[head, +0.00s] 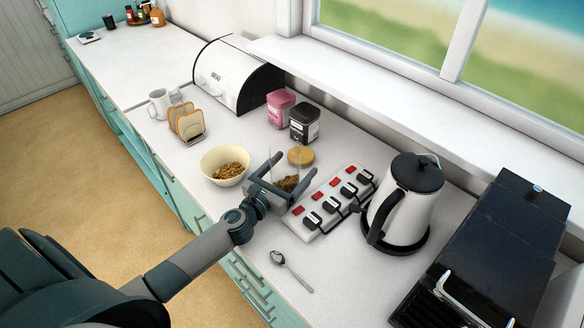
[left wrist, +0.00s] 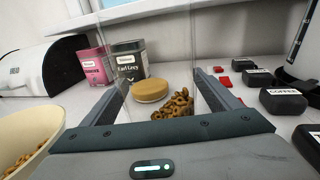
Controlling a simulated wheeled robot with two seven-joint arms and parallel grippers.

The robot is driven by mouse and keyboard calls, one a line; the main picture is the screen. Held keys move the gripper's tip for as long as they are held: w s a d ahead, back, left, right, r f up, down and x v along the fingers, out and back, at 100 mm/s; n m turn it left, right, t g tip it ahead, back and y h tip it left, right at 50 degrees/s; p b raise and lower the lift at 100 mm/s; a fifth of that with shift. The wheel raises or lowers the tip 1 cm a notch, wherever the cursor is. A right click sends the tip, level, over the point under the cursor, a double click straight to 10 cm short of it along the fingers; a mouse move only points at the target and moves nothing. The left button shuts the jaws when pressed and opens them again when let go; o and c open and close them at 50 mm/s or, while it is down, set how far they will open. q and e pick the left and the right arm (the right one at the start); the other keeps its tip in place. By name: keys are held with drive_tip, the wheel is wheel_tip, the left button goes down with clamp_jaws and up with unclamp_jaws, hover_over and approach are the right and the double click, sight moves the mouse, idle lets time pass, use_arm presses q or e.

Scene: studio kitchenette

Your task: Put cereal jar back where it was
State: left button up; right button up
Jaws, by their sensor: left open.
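The cereal jar (head: 289,182) is clear, with brown cereal rings in its bottom; it stands on the counter right of the cereal bowl. In the left wrist view its cereal (left wrist: 174,106) and see-through walls show straight ahead. My left gripper (head: 295,166) is open, with one finger on each side of the jar; whether they touch it I cannot tell. A round wooden lid (head: 301,155) lies just behind the jar and also shows in the left wrist view (left wrist: 151,90). My right gripper is not in view.
A cereal bowl (head: 225,165) stands close left of my gripper. A power strip (head: 333,197) with plugs lies close right, then a kettle (head: 406,205). Pink (head: 281,106) and black (head: 305,122) tins stand behind. A spoon (head: 291,269) lies in front; a toast rack (head: 188,124) is farther left.

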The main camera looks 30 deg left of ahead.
sight(276, 184)
use_arm(q)
drive_tip(key=shift+r, duration=0.15)
drive_tip(key=shift+s, duration=0.35)
drive_tip(key=s+b, duration=0.1)
drive_tip(key=s, duration=0.2)
drive_tip(key=s+b, duration=0.1)
drive_tip(key=s, duration=0.3)
drive_tip(key=s+a+b, duration=0.1)
drive_tip(key=s, duration=0.2)
drive_tip(key=shift+s+a, duration=0.1)
drive_tip(key=shift+s, duration=0.5)
